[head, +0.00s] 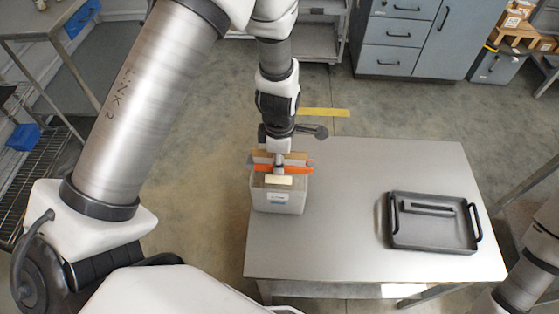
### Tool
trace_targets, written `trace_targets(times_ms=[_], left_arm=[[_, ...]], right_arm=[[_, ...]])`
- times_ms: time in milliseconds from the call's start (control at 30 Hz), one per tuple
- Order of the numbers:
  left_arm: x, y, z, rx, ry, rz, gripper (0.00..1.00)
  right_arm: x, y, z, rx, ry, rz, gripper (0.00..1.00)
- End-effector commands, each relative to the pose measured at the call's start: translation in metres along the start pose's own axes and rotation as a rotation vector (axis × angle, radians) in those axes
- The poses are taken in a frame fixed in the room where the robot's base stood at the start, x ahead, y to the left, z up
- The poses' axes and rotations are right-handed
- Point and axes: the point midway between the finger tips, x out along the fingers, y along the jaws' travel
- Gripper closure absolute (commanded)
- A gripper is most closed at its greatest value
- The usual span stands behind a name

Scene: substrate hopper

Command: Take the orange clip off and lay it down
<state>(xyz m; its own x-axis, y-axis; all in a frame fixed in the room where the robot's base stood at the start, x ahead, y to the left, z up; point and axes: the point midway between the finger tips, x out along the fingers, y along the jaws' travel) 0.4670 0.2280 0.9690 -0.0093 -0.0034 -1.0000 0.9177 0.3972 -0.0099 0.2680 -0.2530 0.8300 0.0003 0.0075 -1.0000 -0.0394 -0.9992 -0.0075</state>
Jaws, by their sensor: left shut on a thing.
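The orange clip (298,169) lies across the top of a pale grey hopper bin (284,202), which stands at the left end of the table. My left gripper (279,166) comes down from above at the clip's middle and is shut on it; the fingertips are small and partly hidden. A tan board or bag edge (262,158) shows just behind the clip. A cream block or label (278,180) shows in front of it, within the bin's top. I cannot tell whether the clip is still touching what it clamps. My right gripper is not in view.
The steel table (350,220) has a wide bare area between the bin and a dark grey tray (433,237) with black handles at the right. Part of my right arm shows at the lower right. Grey cabinets (400,40) stand beyond the table.

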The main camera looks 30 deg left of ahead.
Motion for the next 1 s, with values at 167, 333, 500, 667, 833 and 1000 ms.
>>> trace_targets(times_ms=[167, 333, 500, 667, 833, 1000], left_arm=[[-0.013, 0.001, 0.001, -0.001, -0.001, 0.002, 0.98], [-0.041, 0.001, 0.001, -0.001, -0.002, 0.004, 0.98], [-0.07, 0.0, 0.0, -0.001, -0.002, 0.003, 0.98], [-0.092, 0.0, 0.0, 0.001, -0.001, 0.002, 0.98], [-0.111, -0.001, 0.0, 0.0, 0.0, -0.001, 0.98], [-0.122, -0.001, 0.0, 0.0, 0.0, -0.001, 0.98]], right_arm=[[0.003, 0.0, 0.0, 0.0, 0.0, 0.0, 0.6], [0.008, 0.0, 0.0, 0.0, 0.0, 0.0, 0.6], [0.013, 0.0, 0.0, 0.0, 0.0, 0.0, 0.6], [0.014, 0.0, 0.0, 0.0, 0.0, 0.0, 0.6], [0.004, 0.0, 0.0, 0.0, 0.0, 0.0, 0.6], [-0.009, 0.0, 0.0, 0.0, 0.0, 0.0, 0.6]])
